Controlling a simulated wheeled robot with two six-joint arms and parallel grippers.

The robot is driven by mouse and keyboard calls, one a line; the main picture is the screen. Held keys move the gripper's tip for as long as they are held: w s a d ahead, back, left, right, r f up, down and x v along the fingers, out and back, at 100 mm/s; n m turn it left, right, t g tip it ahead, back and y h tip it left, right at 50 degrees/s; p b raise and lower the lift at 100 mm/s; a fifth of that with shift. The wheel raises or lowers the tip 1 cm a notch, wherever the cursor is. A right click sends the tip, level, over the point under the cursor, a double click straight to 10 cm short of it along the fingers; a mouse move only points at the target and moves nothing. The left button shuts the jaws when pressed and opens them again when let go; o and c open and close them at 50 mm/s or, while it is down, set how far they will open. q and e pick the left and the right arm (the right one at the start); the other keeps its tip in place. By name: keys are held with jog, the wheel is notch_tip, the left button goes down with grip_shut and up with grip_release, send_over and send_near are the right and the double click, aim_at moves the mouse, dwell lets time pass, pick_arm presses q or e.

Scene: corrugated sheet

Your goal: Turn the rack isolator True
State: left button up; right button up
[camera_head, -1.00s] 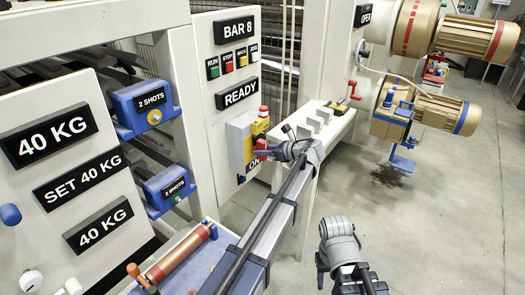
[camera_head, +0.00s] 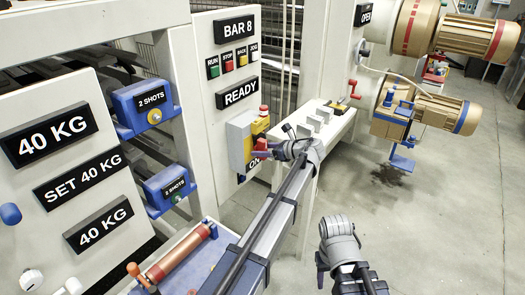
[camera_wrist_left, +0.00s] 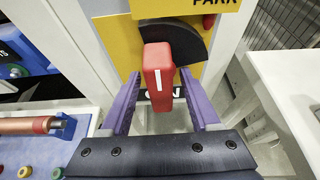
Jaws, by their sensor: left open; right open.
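The rack isolator is a red handle (camera_wrist_left: 158,78) with a white stripe, on a yellow plate (camera_wrist_left: 124,45) with a dark curved piece behind it. In the head view the handle (camera_head: 261,147) sits on the box at the column's right edge, above a partly hidden "ON" label. My left gripper (camera_head: 268,152) is at the handle; in the left wrist view its two purple fingers stand open on either side of it, with a gap visible on each side. My right gripper (camera_head: 322,268) is low at the right of centre, away from the panel, holding nothing visible.
A "PARK" label (camera_wrist_left: 215,3) shows above the isolator. A white shelf with grey blocks (camera_head: 322,122) and a red crank (camera_head: 352,92) stand just right of it. Blue dispensers (camera_head: 145,108) are at left.

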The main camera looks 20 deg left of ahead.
aim_at(266, 149)
pick_arm(q)
jog(key=p+v, duration=0.2)
jog(key=v, duration=0.4)
jog(key=shift+s+d+r+p, duration=0.1)
jog(key=shift+d+r+p, duration=0.15)
jog(key=shift+p, duration=0.15)
jog(key=shift+s+d+r, duration=0.1)
jog(key=shift+s+d, duration=0.1)
jog(key=shift+d, duration=0.35)
